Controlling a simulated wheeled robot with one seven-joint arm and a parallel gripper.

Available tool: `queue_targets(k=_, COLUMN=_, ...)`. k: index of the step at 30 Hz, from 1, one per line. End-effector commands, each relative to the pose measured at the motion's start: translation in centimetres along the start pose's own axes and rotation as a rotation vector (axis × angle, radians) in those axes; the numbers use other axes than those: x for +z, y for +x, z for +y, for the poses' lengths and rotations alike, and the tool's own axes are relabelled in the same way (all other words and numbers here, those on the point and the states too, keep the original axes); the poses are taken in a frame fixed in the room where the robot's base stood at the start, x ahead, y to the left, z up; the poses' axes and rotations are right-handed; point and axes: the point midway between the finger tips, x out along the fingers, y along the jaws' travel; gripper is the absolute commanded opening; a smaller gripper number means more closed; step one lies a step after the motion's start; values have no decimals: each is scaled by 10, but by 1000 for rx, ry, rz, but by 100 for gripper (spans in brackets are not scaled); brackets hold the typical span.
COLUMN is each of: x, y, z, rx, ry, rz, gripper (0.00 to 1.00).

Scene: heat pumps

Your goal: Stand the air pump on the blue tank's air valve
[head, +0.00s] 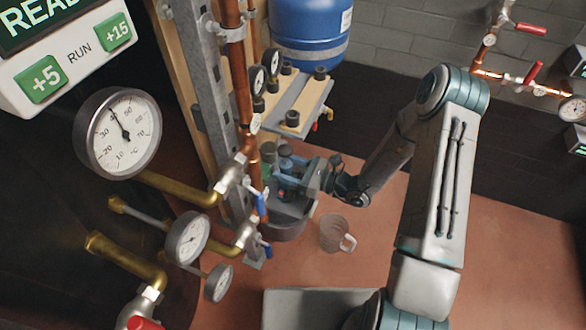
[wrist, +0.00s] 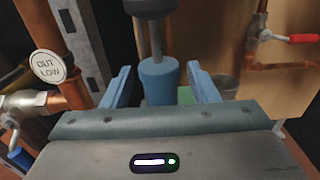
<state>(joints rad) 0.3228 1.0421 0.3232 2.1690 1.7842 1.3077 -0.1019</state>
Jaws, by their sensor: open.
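The blue tank (head: 310,32) stands at the top of the head view; I cannot make out its air valve. My gripper (head: 288,178) is low beside the pipe column, over a grey tray (head: 290,222). In the wrist view my gripper (wrist: 162,88) is open, its two blue fingers on either side of a blue cylinder (wrist: 160,82). A grey rod and a dark top rise from this cylinder; it looks like the air pump. I cannot tell whether the fingers touch it. In the head view a small blue-grey top (head: 285,150) shows there, mostly hidden by the gripper.
A shelf with black round fittings (head: 292,119) juts out below the tank. Copper pipes, gauges (head: 187,238) and valves with blue levers (head: 261,204) stand close left of the gripper. A mug (head: 335,233) is on the floor to the right. Open floor lies beyond it.

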Motion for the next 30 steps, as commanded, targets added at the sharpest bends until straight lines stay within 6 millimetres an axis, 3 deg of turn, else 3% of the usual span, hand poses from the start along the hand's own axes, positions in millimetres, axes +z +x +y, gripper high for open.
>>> queue_targets(k=5, x=0, y=0, z=0, rx=0, ry=0, rz=0, gripper=51)
queue_targets(k=10, x=0, y=0, z=0, rx=0, ry=0, rz=0, gripper=4)
queue_targets(k=30, x=25, y=0, z=0, rx=1, ry=-1, rz=-3, gripper=2)
